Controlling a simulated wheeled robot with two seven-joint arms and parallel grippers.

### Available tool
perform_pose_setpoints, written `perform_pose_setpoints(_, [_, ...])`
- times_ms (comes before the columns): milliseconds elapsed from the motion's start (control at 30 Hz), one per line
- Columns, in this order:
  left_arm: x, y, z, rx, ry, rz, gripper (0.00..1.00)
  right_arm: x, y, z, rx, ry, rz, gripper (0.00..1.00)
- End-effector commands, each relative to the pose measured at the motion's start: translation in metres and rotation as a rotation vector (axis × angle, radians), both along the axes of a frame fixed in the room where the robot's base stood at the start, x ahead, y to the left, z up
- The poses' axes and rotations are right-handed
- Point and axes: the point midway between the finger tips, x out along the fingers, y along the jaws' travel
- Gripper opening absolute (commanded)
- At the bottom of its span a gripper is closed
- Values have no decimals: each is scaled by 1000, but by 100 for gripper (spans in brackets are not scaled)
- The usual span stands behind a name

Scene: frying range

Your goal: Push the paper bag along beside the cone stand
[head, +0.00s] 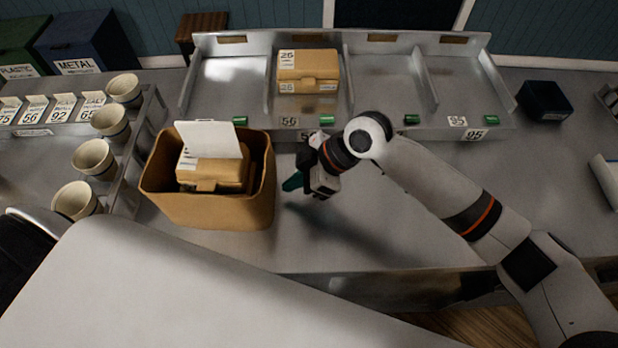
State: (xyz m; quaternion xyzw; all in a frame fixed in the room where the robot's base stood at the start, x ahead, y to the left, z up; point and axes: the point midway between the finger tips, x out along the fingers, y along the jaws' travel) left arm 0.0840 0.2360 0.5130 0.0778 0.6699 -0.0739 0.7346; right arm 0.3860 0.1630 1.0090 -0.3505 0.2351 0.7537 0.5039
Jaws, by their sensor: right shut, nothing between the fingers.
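The brown paper bag (215,208) stands open on the steel counter, left of centre, with a cardboard box (213,173) and a white card (208,139) inside. The cone stand (131,165) is just left of the bag, with several pale cups in a slanting row along it. My right gripper (292,183) is shut and empty, low over the counter right of the bag. My left gripper does not show.
A black container (544,101) sits at the right.

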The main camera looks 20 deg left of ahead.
Motion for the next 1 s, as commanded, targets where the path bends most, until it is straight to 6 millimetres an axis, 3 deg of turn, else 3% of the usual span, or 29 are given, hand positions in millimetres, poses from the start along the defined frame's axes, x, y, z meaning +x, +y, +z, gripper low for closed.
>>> perform_pose_setpoints(600, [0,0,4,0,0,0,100,20,-45,0,0,0,0,0])
perform_pose_setpoints(1000, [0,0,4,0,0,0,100,22,-48,1,0,-1,1,0])
